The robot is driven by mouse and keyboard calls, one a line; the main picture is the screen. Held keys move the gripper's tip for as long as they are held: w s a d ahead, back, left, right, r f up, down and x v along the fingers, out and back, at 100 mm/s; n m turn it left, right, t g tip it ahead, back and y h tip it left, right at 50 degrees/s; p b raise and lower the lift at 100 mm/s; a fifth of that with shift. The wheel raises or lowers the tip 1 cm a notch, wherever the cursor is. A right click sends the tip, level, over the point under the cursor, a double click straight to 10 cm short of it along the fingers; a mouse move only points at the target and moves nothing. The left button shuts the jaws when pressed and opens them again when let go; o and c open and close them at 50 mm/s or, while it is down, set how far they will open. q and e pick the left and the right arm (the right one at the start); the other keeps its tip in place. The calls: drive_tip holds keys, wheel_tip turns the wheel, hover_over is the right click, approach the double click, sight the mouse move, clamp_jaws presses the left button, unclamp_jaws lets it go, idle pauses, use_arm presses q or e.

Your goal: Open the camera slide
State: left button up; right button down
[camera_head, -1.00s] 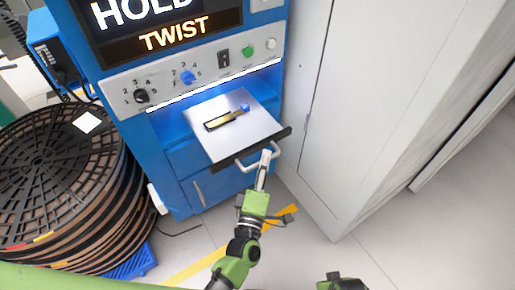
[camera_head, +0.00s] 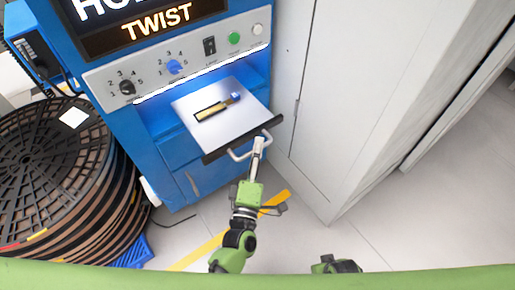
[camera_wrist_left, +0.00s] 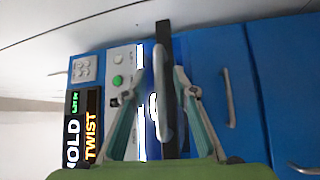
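The camera slide (camera_head: 244,125) is a silver tray with a black front edge and a pale loop handle (camera_head: 238,155). It stands out from the blue station, with a dark and gold piece with a blue knob (camera_head: 217,107) on top. My left gripper (camera_head: 258,146) is at the right part of the handle. The exact contact is partly hidden. My right gripper (camera_head: 336,264) shows only partly at the bottom, its fingers unclear.
The blue station has a control panel (camera_head: 195,62) above the slide and a screen reading TWIST. A stack of black-topped reels (camera_head: 50,170) stands at the left. A tall white cabinet (camera_head: 345,100) is close at the right. Floor in front is open, with a yellow stripe (camera_head: 205,250).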

use_arm(q)
drive_tip(key=v, duration=1.1)
drive_tip(key=shift+s, duration=0.35)
